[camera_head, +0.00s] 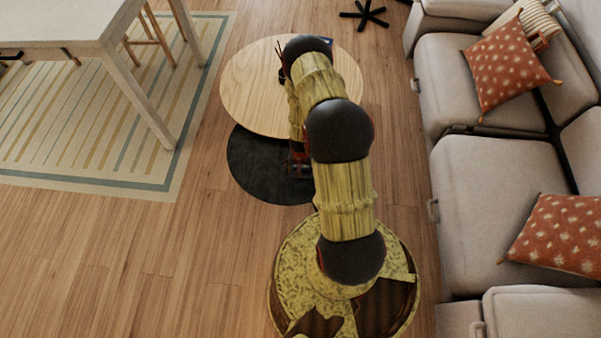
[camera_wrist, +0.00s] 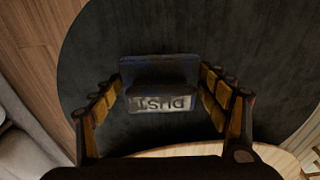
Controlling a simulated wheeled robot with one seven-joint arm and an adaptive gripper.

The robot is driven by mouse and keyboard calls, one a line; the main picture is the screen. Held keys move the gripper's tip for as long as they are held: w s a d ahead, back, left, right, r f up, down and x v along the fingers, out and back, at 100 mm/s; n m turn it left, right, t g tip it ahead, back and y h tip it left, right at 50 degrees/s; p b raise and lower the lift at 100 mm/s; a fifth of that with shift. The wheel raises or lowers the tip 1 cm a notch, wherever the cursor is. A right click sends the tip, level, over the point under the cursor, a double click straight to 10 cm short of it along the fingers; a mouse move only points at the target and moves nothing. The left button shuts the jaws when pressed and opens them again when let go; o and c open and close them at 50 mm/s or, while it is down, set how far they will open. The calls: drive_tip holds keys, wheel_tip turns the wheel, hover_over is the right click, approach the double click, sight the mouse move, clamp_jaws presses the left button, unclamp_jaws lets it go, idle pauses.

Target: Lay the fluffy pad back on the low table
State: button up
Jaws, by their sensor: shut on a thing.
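The pad (camera_wrist: 158,78) shows in the wrist view as a small dark blue-grey block with a pale, upside-down label reading something like "DUST". My gripper (camera_wrist: 160,88) has one finger on each side of it and is shut on it. A black round tabletop (camera_wrist: 250,40) fills the view behind the pad; I cannot tell whether the pad touches it. In the head view the black top (camera_head: 250,175) lies partly under a round light-wood table (camera_head: 245,95). My gripper (camera_head: 298,162) is over the black top there, mostly hidden behind my arm, and the pad cannot be made out.
The light-wood top (camera_wrist: 280,158) edges into the bottom of the wrist view. A grey sofa (camera_head: 480,185) with spotted cushions stands to the right. A pale table (camera_head: 60,25) and a striped rug (camera_head: 90,130) are at left. The wooden floor (camera_head: 150,250) is clear at lower left.

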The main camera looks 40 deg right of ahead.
drive_tip(key=shift+w+d+f, duration=0.25)
drive_tip(key=shift+w+f, duration=0.3)
drive_tip(key=shift+f, duration=0.2)
drive_tip(key=shift+f+b, duration=1)
drive_tip(key=shift+f, duration=0.4)
drive_tip(key=shift+f, duration=0.15)
drive_tip(key=o, duration=1)
drive_tip(key=shift+c, duration=0.2)
drive_tip(key=shift+o, duration=0.6)
